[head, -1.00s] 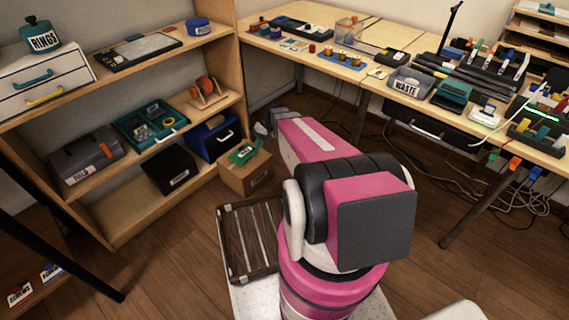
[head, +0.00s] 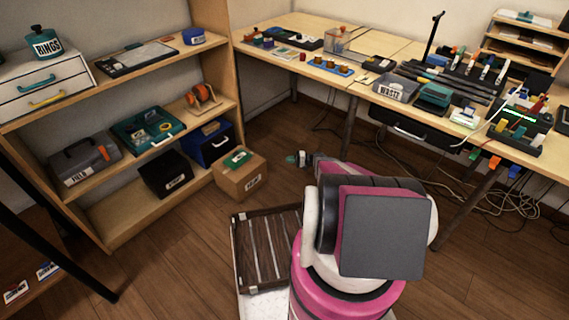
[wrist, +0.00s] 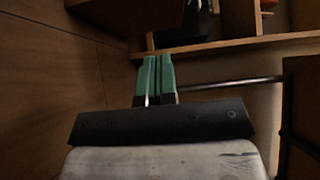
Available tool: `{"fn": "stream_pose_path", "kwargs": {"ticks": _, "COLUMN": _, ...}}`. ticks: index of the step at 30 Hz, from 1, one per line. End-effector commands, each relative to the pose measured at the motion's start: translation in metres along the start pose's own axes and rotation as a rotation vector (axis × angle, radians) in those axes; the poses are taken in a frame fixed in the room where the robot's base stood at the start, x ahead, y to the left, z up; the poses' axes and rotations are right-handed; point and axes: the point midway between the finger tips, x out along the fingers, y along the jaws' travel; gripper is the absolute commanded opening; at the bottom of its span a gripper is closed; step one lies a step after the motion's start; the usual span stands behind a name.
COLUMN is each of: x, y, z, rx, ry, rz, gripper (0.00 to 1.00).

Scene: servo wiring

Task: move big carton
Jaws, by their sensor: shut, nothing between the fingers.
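The big carton is likely the brown cardboard box (head: 240,180) on the floor, in front of the right end of the shelf's bottom board. It has a small white label on its front and a green patch or item on top. My gripper (head: 291,158) is to the right of the carton and apart from it, low over the floor, partly hidden by my pink arm. In the wrist view its green fingers (wrist: 155,70) are together with nothing between them. I cannot make out the carton in the wrist view.
The wooden shelf (head: 115,222) stands left, with a black box (head: 165,174) and a blue box (head: 209,142) beside the carton. A slatted wooden crate or pallet (head: 240,262) lies near my base. The workbench (head: 300,72) is behind, with cables under its right side.

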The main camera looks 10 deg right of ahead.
Motion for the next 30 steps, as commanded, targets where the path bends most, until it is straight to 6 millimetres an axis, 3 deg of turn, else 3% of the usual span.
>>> {"fn": "stream_pose_path", "kwargs": {"ticks": 15, "x": 0.093, "y": -0.001, "z": 0.005, "rx": 0.003, "ry": -0.003, "rz": 0.002, "gripper": 0.0}}
{"fn": "stream_pose_path", "kwargs": {"ticks": 21, "x": 0.109, "y": -0.001, "z": 0.024, "rx": 0.003, "ry": -0.001, "rz": 0.002, "gripper": 0.0}}
{"fn": "stream_pose_path", "kwargs": {"ticks": 30, "x": 0.116, "y": 0.0, "z": 0.029, "rx": 0.003, "ry": 0.0, "rz": 0.002, "gripper": 0.0}}
